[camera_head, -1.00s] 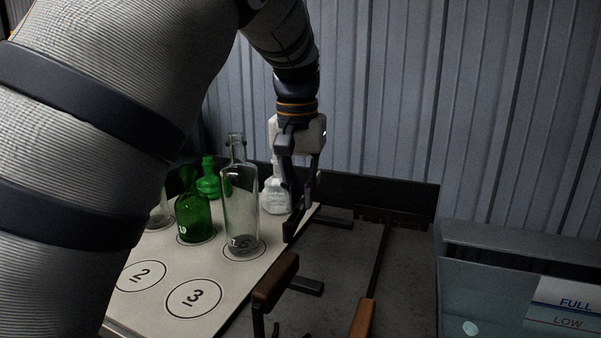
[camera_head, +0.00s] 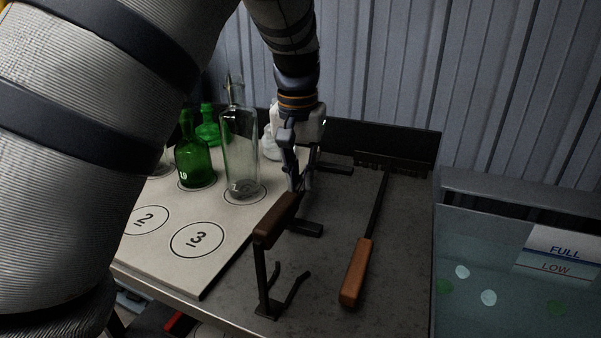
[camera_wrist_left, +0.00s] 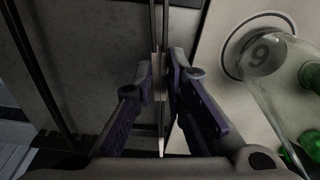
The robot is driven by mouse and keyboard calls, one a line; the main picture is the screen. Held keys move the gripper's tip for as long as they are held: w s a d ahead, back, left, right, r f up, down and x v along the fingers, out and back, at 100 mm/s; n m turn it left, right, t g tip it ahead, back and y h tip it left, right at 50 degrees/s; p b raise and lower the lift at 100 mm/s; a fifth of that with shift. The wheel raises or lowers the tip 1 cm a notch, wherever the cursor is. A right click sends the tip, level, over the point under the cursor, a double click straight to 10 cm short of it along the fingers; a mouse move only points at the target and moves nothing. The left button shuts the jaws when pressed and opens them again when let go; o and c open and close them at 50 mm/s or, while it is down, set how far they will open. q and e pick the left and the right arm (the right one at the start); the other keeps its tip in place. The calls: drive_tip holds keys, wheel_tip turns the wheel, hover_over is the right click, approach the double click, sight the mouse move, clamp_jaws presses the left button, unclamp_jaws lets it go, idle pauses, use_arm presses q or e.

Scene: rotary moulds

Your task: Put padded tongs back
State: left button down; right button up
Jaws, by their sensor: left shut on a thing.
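My left gripper (camera_head: 300,178) is low over the dark tabletop, just right of the white numbered board. In the left wrist view its two purple-lined fingers (camera_wrist_left: 162,92) are shut on the thin metal arms of the padded tongs (camera_wrist_left: 159,60), which run up and down the picture between them. In the head view the gripper hides most of the held part. A brown bar (camera_head: 276,219) lies in line with the gripper, above a black bracket (camera_head: 263,285). I cannot tell if this bar is the tongs' handle. My right gripper is not in view.
A clear bottle (camera_head: 240,155) and a green bottle (camera_head: 195,165) stand close left on the board (camera_head: 160,268). A water tank (camera_head: 500,245) stands at far right. The tabletop between is mostly clear.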

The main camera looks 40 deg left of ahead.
use_arm(q)
drive_tip(key=shift+f, duration=0.45)
drive_tip(key=c, duration=1.1)
unclamp_jaws()
drive_tip(key=shift+o, duration=0.2)
wheel_tip(320, 180, up, 12)
drive_tip(key=s, duration=0.1)
drive_tip(key=shift+d, duration=0.25)
drive_tip(key=shift+s, duration=0.1)
